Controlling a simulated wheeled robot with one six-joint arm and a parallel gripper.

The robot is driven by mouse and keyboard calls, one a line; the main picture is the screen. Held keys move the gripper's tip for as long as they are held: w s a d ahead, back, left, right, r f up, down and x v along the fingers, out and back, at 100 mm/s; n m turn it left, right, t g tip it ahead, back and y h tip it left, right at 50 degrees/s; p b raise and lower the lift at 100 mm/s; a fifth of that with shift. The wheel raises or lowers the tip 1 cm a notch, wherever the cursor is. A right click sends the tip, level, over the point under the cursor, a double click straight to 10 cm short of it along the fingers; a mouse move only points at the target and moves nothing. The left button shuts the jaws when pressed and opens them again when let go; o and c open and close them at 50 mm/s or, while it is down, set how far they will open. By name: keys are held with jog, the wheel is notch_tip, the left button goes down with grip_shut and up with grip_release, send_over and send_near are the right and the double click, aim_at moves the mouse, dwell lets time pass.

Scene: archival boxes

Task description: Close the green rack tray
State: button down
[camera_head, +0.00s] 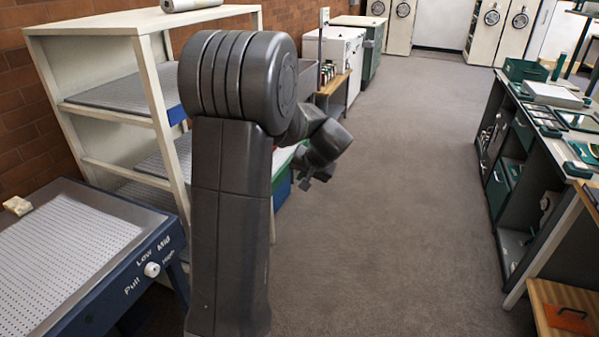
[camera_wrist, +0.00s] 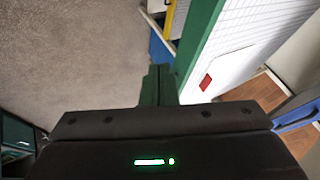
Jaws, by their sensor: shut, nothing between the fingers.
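In the head view my gripper (camera_head: 308,181) is partly hidden by my wrist, at the tray's right side.
The white rack (camera_head: 148,75) stands at left by the brick wall. A blue table (camera_head: 130,270) with a perforated top is in front of it. A long bench (camera_head: 545,105) with green items lines the right side. The grey floor (camera_head: 420,200) between is clear.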

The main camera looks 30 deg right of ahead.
aim_at(283, 179)
jog(key=w+a+f, duration=0.2)
jog(key=w+f, duration=0.3)
jog(key=w, duration=0.2)
jog(key=shift+a+p, duration=0.4)
jog(key=shift+p, duration=0.05)
jog(key=w+a+p, duration=0.1)
jog(key=w+a, duration=0.4)
jog(key=w, duration=0.1)
jog(key=w+a+p, duration=0.2)
jog(key=w+a, duration=0.4)
jog(key=w, duration=0.1)
jog(key=w+a+p, duration=0.2)
jog(key=w+a, duration=0.4)
jog(key=w, duration=0.1)
jog(key=shift+w+a, duration=0.2)
jog(key=shift+w+a+r, duration=0.1)
